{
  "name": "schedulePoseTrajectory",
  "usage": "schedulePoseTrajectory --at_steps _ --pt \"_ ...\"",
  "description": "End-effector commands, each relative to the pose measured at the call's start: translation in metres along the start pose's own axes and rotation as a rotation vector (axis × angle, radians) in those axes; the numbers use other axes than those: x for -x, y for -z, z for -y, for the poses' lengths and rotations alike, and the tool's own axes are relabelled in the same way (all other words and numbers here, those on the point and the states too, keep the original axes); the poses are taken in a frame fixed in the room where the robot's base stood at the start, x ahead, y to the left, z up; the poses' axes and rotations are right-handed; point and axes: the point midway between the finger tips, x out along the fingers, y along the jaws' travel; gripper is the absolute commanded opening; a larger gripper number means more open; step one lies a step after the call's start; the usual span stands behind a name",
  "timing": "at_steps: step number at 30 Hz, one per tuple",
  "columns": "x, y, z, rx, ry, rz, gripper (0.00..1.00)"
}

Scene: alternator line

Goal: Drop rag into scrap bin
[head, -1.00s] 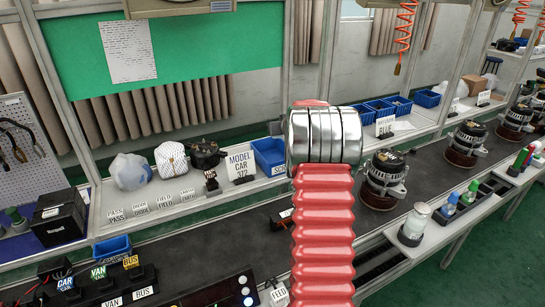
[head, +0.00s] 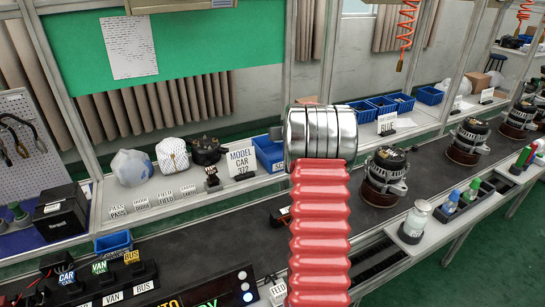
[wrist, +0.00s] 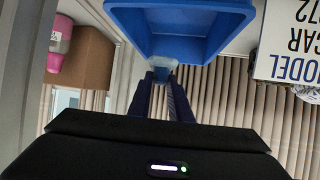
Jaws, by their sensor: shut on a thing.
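A blue bin (head: 268,151) stands on the white shelf beside the model car sign, its right part hidden behind my red arm in the head view. In the wrist view, which looks upside down, a blue bin (wrist: 180,12) fills the upper middle. My gripper (wrist: 162,78) is just below the bin's edge in that picture. It is shut on a small pale blue-grey thing, probably the rag (wrist: 163,68), which shows in front of the bin. My gripper does not show clearly in the head view. Whether the rag is over the bin's opening I cannot tell.
The model car sign (head: 242,160) stands close to the bin. Bagged parts (head: 172,155) and small label blocks (head: 141,205) sit to its left. Several alternators (head: 386,175) stand on the dark belt at right. A black labelled box (head: 60,215) is at far left.

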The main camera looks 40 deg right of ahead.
Motion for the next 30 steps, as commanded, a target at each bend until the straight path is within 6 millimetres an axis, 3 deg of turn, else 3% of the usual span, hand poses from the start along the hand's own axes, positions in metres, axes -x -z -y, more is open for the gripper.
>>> schedulePoseTrajectory --at_steps 9,20,21,30 --pt "-0.011 -0.021 0.0 0.0 0.0 0.001 0.0" --pt "-0.012 -0.023 -0.001 0.0 -0.001 0.0 0.0" --pt "-0.012 -0.023 -0.001 -0.001 -0.001 0.0 0.21" --pt "-0.012 -0.023 -0.001 -0.001 -0.001 0.0 0.4"
